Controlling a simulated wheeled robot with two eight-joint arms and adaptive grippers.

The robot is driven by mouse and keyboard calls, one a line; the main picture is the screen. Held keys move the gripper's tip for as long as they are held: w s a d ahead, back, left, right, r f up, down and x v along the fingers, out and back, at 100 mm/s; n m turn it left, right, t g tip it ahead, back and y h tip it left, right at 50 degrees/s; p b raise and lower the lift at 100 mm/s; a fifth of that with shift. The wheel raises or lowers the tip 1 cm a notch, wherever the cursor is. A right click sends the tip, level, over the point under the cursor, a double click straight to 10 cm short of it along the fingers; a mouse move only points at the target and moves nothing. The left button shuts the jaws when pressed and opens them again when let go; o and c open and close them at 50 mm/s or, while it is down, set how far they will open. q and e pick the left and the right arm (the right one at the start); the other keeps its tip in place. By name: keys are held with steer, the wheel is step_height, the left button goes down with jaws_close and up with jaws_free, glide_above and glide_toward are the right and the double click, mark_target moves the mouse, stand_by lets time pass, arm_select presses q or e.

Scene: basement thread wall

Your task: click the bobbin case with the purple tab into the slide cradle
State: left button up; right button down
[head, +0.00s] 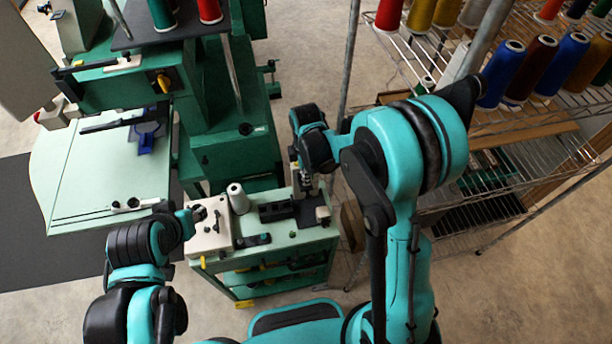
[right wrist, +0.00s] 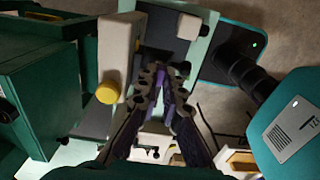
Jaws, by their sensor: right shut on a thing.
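My right gripper (head: 306,190) hangs over the right part of the green cart top. In the right wrist view its fingers (right wrist: 164,78) are closed on a small part with purple showing between the tips, which I take as the bobbin case with the purple tab (right wrist: 161,72); the fingers hide most of it. A dark block (head: 276,211) sits on the cart, left of this gripper, and a dark fixture (head: 322,214) sits to its right. I cannot tell which is the slide cradle. My left gripper (head: 203,214) is over a cream box; its jaw opening is unclear.
A green sewing machine (head: 215,110) stands behind. A wire rack (head: 480,160) with thread cones is at the right.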

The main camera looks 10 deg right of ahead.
stand_by(0.3)
steer(key=shift+f+b, duration=0.15)
steer(key=shift+b, duration=0.2)
steer(key=shift+f+b, duration=0.5)
steer(key=shift+f, duration=0.05)
steer(key=shift+r, duration=0.1)
steer(key=c, duration=1.6)
jaws_free()
steer(key=shift+w, duration=0.1)
steer(key=shift+r, duration=0.1)
steer(key=shift+r, duration=3.9)
